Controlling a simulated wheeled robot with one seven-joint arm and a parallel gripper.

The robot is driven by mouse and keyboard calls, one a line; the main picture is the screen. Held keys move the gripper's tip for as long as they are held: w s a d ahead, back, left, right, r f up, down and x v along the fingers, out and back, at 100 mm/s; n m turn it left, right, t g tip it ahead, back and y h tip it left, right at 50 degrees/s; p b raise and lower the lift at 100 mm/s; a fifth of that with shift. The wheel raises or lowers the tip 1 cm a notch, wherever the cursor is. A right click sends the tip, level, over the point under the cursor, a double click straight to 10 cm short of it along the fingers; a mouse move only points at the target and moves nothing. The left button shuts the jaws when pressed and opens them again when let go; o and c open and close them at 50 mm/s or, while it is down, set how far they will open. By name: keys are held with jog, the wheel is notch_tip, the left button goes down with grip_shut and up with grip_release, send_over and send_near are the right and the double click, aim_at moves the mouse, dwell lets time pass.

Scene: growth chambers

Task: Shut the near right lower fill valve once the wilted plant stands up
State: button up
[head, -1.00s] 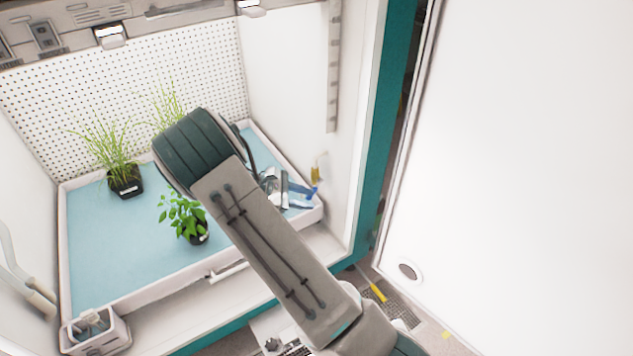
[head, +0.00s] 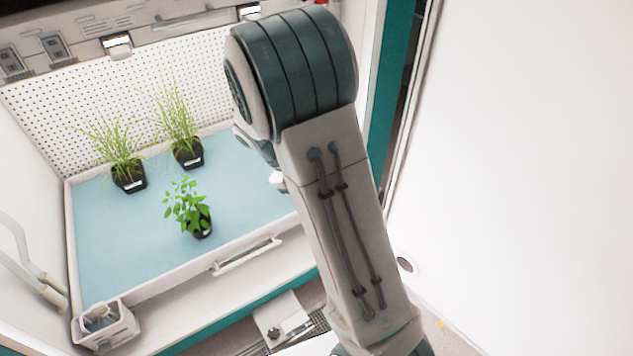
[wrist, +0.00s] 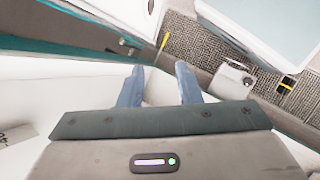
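A broad-leaved green plant (head: 186,205) in a black pot stands near the front of the blue tray (head: 120,235) in the head view. Its stems rise above the pot and lean slightly left; its leaves are spread. My gripper (wrist: 157,88) shows in the wrist view with its two blue fingers apart and nothing between them. A thin yellow piece (wrist: 164,40) shows beyond the fingers near the chamber's edge; I cannot tell if it is the fill valve's handle. In the head view my arm hides my gripper and the chamber's right front corner.
Two grassy plants (head: 118,150) (head: 180,115) stand at the back of the tray. A white box (head: 102,325) is at the tray's front left corner. A grey-white unit with a knob (head: 285,318) sits low in front. A large white panel (head: 510,180) fills the right side.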

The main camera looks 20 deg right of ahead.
jog(key=s+r+m+y+p, duration=0.1)
jog(key=s+r+y, duration=0.1)
jog(key=s+r, duration=0.1)
jog(key=shift+s+a+r+m+t, duration=0.3)
jog(key=shift+s+a+r+m, duration=0.15)
jog(key=shift+r, duration=0.4)
